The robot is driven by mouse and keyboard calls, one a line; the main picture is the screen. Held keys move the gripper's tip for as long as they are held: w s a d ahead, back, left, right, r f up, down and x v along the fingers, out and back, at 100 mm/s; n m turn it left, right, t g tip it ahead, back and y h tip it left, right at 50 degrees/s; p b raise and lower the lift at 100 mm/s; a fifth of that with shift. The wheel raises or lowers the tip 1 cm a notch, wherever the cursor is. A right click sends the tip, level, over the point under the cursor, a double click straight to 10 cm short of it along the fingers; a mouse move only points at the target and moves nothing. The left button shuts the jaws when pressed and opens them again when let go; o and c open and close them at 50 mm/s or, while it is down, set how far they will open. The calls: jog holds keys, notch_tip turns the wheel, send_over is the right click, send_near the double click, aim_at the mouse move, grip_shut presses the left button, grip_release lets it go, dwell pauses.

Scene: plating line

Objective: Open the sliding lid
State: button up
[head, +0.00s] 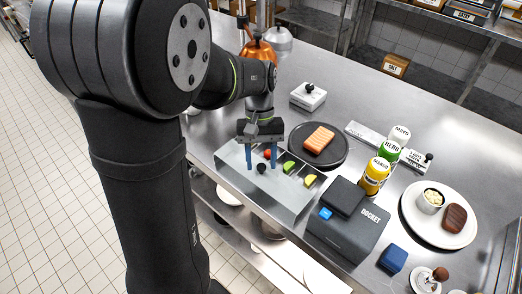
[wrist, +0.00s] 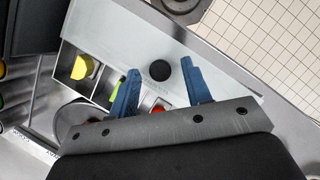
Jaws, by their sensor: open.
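The steel garnish bin (head: 291,205) stands at the counter's front edge, with a flat sliding lid (wrist: 120,35) over part of it. The lid has a round black knob (head: 261,169), also in the wrist view (wrist: 158,70). Beside the lid, uncovered compartments show a yellow lemon piece (head: 310,180), a green lime piece (head: 289,167) and a red piece (head: 267,154). My gripper (head: 262,166) is open and points down over the bin. Its blue fingers are on either side of the knob in the wrist view (wrist: 160,72), with gaps; contact with the lid is unclear.
A dark docket box (head: 345,232) stands close at the bin's right end. A dark plate (head: 334,154) with an orange fillet is behind it. Several sauce bottles (head: 376,177) and a white plate (head: 409,216) lie further right. The floor drops away at the front left.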

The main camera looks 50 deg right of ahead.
jog(key=v, duration=1.7)
jog(key=shift+r, duration=0.2)
jog(key=x, duration=1.7)
jog(key=shift+f, duration=0.2)
jog(key=shift+d, duration=0.1)
jog(key=v, duration=1.7)
jog(key=shift+r, duration=0.2)
jog(key=shift+f, duration=0.1)
jog(key=shift+x, duration=8.7)
jog(key=shift+d, duration=0.45)
